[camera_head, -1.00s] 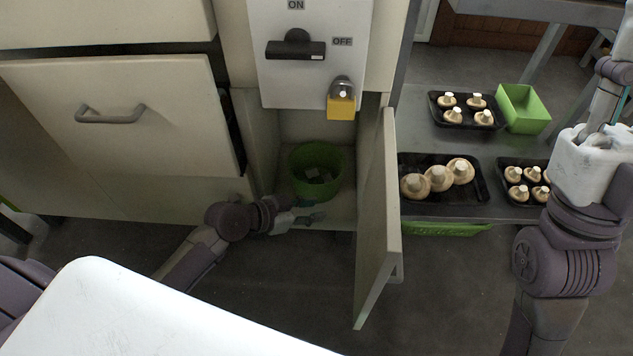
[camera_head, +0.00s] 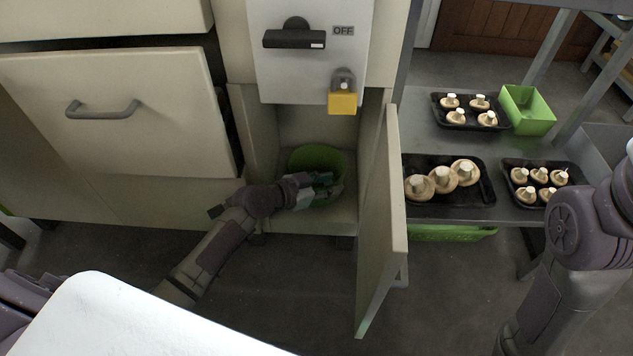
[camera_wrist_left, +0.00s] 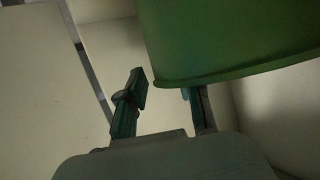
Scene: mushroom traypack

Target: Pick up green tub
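The green tub (camera_head: 318,160) stands inside the open low cabinet, its near side partly hidden by my left gripper (camera_head: 325,187). The left gripper reaches in from the left, at the tub's near side. In the left wrist view, the tub (camera_wrist_left: 230,35) fills the upper right. The left gripper (camera_wrist_left: 163,85) has its fingers apart there. One finger is left of the tub's edge, and the other's tip is partly hidden by the tub. I cannot tell whether either finger touches it. My right arm is at the right edge, its gripper out of view.
The cabinet door (camera_head: 383,225) stands open just right of the tub. A switch panel with a yellow padlock (camera_head: 342,103) hangs above the opening. Right of the door, a metal shelf holds black mushroom trays (camera_head: 477,190) and a green box (camera_head: 527,110). Another green container (camera_head: 450,232) is below.

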